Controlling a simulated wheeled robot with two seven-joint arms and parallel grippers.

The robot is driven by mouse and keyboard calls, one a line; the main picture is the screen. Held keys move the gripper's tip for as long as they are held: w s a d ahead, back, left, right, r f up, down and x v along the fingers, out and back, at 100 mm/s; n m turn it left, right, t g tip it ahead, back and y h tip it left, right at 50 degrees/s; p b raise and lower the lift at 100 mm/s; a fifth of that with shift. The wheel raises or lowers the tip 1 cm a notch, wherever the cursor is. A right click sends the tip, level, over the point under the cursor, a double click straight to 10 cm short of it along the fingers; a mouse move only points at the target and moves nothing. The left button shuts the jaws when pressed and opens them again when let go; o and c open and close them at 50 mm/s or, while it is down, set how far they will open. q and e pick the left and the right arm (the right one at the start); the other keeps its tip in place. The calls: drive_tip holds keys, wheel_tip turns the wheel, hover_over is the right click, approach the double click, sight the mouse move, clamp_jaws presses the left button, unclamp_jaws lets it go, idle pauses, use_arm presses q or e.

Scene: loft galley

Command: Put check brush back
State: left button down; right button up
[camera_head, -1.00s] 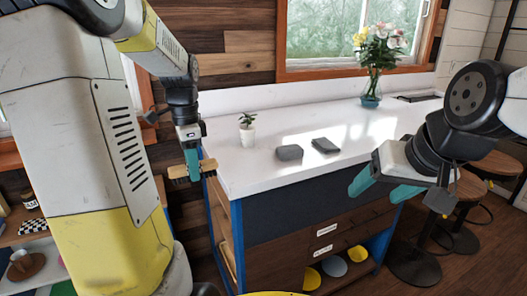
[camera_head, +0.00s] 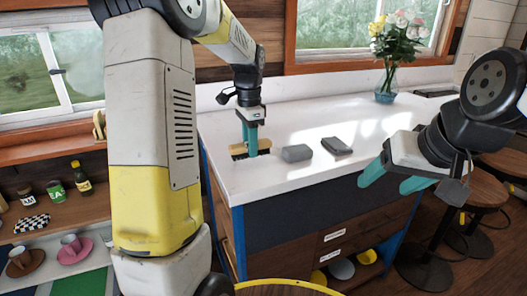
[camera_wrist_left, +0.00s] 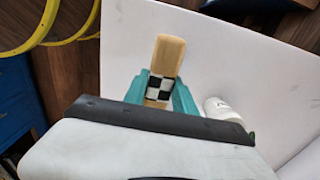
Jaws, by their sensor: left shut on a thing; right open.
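The check brush (camera_head: 265,146) has a pale wooden body and dark bristles facing down. In the left wrist view the brush (camera_wrist_left: 167,55) shows a black-and-white checked band between the teal fingers. My left gripper (camera_head: 249,151) is shut on it, above the left end of the white counter (camera_head: 290,180). I cannot tell whether the bristles touch the counter. A small black-and-white checked patch (camera_head: 32,223) lies on the wooden shelf at the left. My right gripper (camera_head: 398,180) is open and empty in front of the counter's front edge.
Two grey blocks, one nearer (camera_head: 296,153) and one farther (camera_head: 337,146), lie right of the brush. A flower vase (camera_head: 385,85) stands at the back. Stools (camera_head: 470,205) stand at the right.

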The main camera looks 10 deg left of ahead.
use_arm(q)
drive_tip(key=shift+w+d+f, duration=0.1)
drive_tip(key=shift+w+d, duration=0.35)
drive_tip(key=shift+d, duration=0.05)
drive_tip(key=shift+f, duration=1.7)
drive_tip(key=shift+f, duration=0.2)
drive_tip(key=c, duration=1)
unclamp_jaws()
